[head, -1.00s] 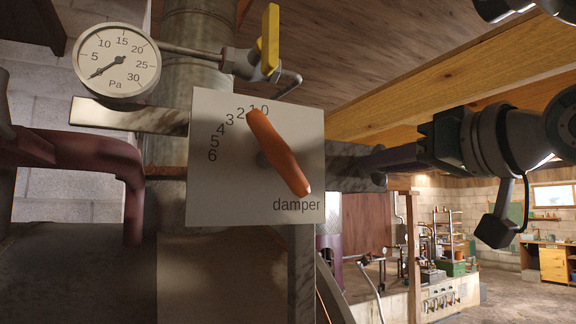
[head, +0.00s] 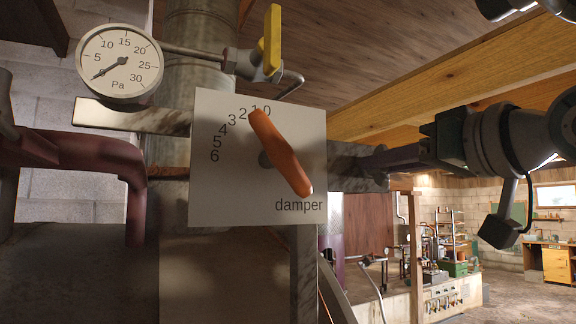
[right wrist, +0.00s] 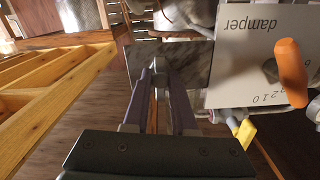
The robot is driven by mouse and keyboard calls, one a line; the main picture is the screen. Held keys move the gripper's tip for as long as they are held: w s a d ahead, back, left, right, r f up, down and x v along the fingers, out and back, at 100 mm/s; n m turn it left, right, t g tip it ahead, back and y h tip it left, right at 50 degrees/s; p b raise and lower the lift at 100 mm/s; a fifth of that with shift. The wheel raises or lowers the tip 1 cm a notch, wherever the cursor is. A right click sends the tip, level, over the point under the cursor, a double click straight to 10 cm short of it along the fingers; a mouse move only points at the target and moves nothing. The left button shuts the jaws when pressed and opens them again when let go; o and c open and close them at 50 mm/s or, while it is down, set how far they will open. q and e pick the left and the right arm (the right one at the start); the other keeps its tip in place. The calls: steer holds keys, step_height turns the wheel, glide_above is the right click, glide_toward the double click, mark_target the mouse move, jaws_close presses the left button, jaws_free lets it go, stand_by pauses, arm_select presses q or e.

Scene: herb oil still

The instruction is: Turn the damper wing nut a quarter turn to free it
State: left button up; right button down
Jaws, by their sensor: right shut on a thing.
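The white damper plate (head: 225,195) carries a 0 to 6 scale and an orange handle (head: 280,152), whose upper end points near 1. A mottled grey metal strip (head: 352,182) sticks out to the right behind the plate. My right gripper (head: 372,162) reaches in from the right to this strip. In the right wrist view the fingers of my right gripper (right wrist: 161,76) close on a small grey part, the wing nut (right wrist: 160,65), in front of the strip (right wrist: 190,60). The fingers mostly hide the nut, so its angle cannot be told. My left gripper is not in view.
A pressure gauge (head: 119,61) and a yellow-handled valve (head: 271,42) sit above the plate, by the flue pipe (head: 195,65). A dark red pipe (head: 90,150) runs at left. A wooden beam (head: 460,75) passes above my right arm. Open room lies beyond at right.

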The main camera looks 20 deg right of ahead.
stand_by(0.4)
steer(key=c, duration=0.7)
jaws_free()
steer(key=shift+c, duration=0.2)
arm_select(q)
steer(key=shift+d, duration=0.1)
